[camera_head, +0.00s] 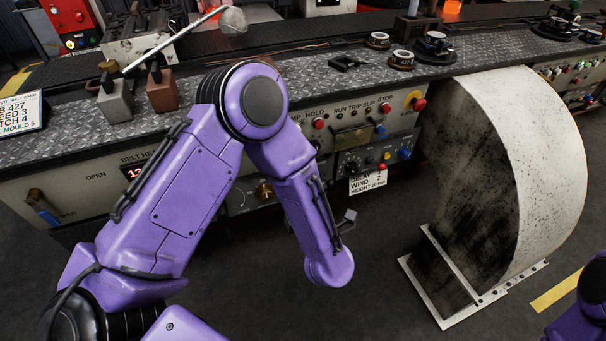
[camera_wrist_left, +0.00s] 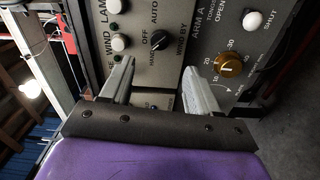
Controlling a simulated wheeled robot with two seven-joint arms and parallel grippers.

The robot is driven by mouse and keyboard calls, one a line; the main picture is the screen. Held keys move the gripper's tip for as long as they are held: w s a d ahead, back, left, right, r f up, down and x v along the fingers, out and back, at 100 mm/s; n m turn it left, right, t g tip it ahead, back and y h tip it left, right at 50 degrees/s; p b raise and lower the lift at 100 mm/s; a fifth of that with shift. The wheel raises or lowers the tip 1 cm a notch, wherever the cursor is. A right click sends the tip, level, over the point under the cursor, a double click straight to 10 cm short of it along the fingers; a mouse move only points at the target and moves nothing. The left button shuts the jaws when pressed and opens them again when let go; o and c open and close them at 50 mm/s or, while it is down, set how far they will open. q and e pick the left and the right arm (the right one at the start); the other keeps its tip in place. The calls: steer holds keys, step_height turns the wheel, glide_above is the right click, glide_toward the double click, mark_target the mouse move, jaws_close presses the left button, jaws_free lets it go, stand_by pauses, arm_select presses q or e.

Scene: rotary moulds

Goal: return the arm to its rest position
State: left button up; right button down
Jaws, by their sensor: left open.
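My left arm comes in from the left in the head view, rises to an elbow above the console's front edge and bends down in front of the control panel (camera_head: 335,140). My left gripper is mostly hidden behind the forearm there; a small grey part of it (camera_head: 348,218) shows beside the forearm. In the left wrist view the two fingers of my left gripper (camera_wrist_left: 160,82) stand apart with nothing between them. They point towards a panel (camera_wrist_left: 185,30) with switches and a brass knob (camera_wrist_left: 229,65). My right gripper is not in view.
A large curved white guard (camera_head: 545,150) stands on the floor to the right. The bench top (camera_head: 330,85) carries a ladle (camera_head: 233,20), a grey block (camera_head: 115,100), a reddish block (camera_head: 162,92) and round moulds (camera_head: 435,45). The dark floor (camera_head: 370,290) between console and guard is clear.

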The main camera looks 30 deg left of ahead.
arm_select(q)
step_height(320, 180, down, 10)
steer(key=s+d+m+h+p, duration=0.25)
steer(key=m+h, duration=0.65)
steer(key=m, duration=0.5)
steer(key=s+a+f+m+g+p, duration=0.1)
steer(key=s+a+f+m+g, duration=0.1)
steer(key=s, duration=0.5)
steer(key=s+a+f+m+g+p, duration=0.2)
steer(key=s+a+f+g, duration=0.1)
steer(key=s, duration=0.4)
steer(key=s+a+f+m+g+h+p, duration=0.1)
steer(key=s+a+f+m+g, duration=0.1)
steer(key=s, duration=0.5)
steer(key=shift+a+f+g+p, duration=0.2)
steer(key=shift+a+g+p, duration=0.1)
steer(key=shift+a+g, duration=0.5)
steer(key=shift+s, duration=0.1)
